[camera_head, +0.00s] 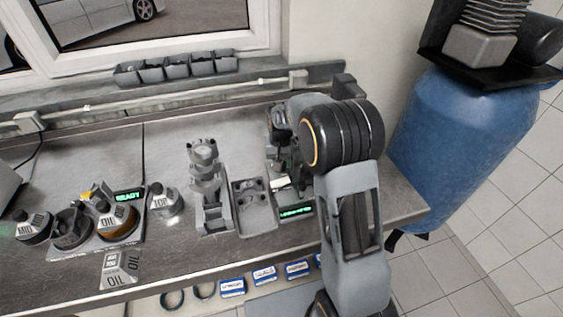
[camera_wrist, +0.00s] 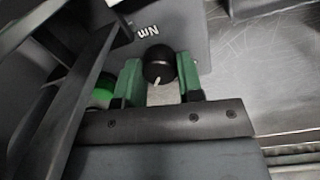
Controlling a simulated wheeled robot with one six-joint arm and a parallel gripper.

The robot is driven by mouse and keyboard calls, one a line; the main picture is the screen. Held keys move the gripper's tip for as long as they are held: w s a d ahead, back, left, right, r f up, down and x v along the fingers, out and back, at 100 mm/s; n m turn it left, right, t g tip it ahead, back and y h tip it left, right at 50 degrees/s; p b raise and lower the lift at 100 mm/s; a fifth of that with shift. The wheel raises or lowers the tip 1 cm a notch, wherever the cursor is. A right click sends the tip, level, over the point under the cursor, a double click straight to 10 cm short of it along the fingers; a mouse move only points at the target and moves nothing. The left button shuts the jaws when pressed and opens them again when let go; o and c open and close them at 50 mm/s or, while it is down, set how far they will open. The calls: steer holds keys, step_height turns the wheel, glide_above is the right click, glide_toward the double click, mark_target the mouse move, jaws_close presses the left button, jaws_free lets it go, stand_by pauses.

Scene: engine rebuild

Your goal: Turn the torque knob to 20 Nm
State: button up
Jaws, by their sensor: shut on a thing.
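The torque knob (camera_wrist: 159,65) is black and round with a white pointer line. In the wrist view it sits between the two green fingertips of my gripper (camera_wrist: 159,80), which is shut on it. The pointer line faces down and slightly left in that view. "Nm" is printed on the grey panel (camera_wrist: 172,25) beside the knob. The scale figures around the knob cannot be read. In the head view my arm hides the knob and most of my gripper, while a green-lit display (camera_head: 296,213) shows beside the arm, its text too small to read.
A grey tray (camera_head: 254,228) and an upright grey engine part (camera_head: 205,180) stand left of my arm. Further left are oil containers (camera_head: 117,222) by a "READY" display (camera_head: 128,196). Small bins (camera_head: 178,72) line the sill.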

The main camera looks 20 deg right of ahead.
steer(key=shift+n, duration=1.8)
steer(key=o, duration=0.7)
steer(key=shift+c, duration=0.2)
steer(key=shift+r, duration=0.1)
step_height(320, 180, up, 14)
steer(key=shift+a+b, duration=0.2)
steer(key=shift+b, duration=0.2)
